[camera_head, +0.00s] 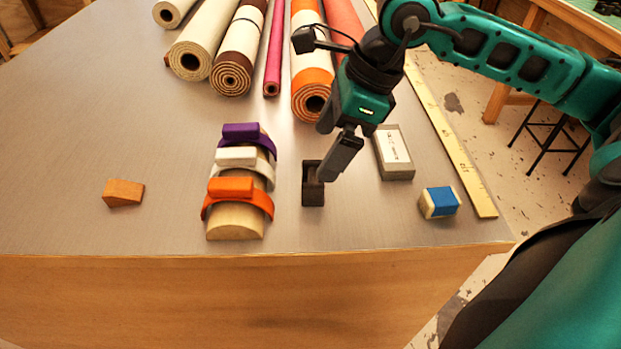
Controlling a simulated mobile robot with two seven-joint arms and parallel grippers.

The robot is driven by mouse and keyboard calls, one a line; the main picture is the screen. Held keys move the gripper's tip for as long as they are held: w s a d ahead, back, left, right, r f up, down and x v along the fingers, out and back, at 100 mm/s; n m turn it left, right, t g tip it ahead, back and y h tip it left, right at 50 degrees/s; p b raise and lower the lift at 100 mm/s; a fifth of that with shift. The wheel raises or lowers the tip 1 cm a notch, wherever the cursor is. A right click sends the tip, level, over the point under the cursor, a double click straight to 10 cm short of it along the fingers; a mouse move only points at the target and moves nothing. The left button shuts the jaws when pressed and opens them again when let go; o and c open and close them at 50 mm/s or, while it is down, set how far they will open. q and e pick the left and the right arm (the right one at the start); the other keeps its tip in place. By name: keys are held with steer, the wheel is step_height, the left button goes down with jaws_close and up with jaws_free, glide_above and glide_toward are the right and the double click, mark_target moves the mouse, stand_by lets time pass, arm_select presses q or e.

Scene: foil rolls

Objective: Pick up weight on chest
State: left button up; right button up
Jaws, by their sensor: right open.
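A dark brown block with a recess (313,193) lies near the front of the metal-topped surface (150,222), which has a wooden front. A grey block with a white, printed top (396,160) lies to its right. I cannot tell for sure which of these is the weight. My right gripper (338,160) reaches in from the upper right and points down between the two blocks, close beside the dark one. It is open and seems to hold nothing. Whether it touches the dark block is unclear. My left gripper is not in view.
Several rolls (235,60) lie at the back. Left of the dark block is a wooden rack with purple, white and orange straps (238,185). A small wooden wedge (123,193) lies at left, a blue-banded block (440,203) at right. A yellow ruler (450,140) runs along the right edge.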

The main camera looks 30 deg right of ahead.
mark_target(313, 174)
steer(key=shift+x, duration=1.15)
steer(key=x, duration=0.5)
steer(key=shift+s+f, duration=0.2)
steer(key=shift+f, duration=0.2)
steer(key=shift+d, duration=0.1)
steer(key=c, duration=1.5)
steer(key=shift+r, duration=0.1)
steer(key=shift+c, duration=0.4)
steer(key=shift+r, duration=0.1)
